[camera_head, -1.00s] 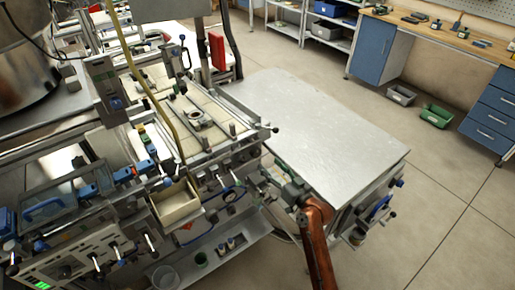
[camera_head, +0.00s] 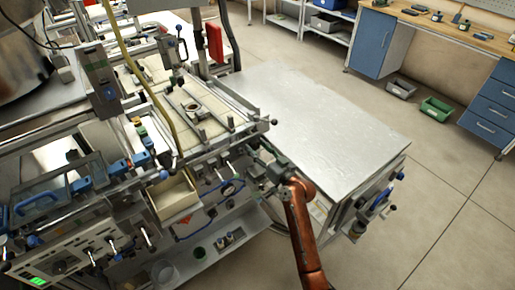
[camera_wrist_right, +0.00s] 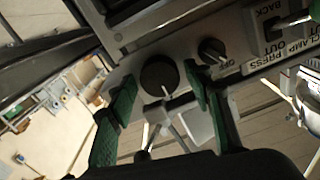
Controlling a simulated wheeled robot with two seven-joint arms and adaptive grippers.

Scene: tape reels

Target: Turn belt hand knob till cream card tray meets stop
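My right gripper (camera_head: 262,174) is at the front right corner of the belt machine, below the belt's end. In the right wrist view its green fingers (camera_wrist_right: 160,112) are apart, with nothing held between them. A round black knob (camera_wrist_right: 159,76) on a grey panel shows just beyond and between the fingertips; I cannot tell if they touch it. On the pale belt (camera_head: 208,124) lies a small light piece with a dark ring (camera_head: 192,107). I cannot tell whether it is the cream card tray. The stop is not clear. My left gripper is out of view.
A smaller black knob (camera_wrist_right: 211,51) sits close by the right finger, with a CLAMP PRESS label (camera_wrist_right: 285,60) beside it. An open cream box (camera_head: 173,197) hangs at the machine's front. The metal table (camera_head: 320,120) is bare.

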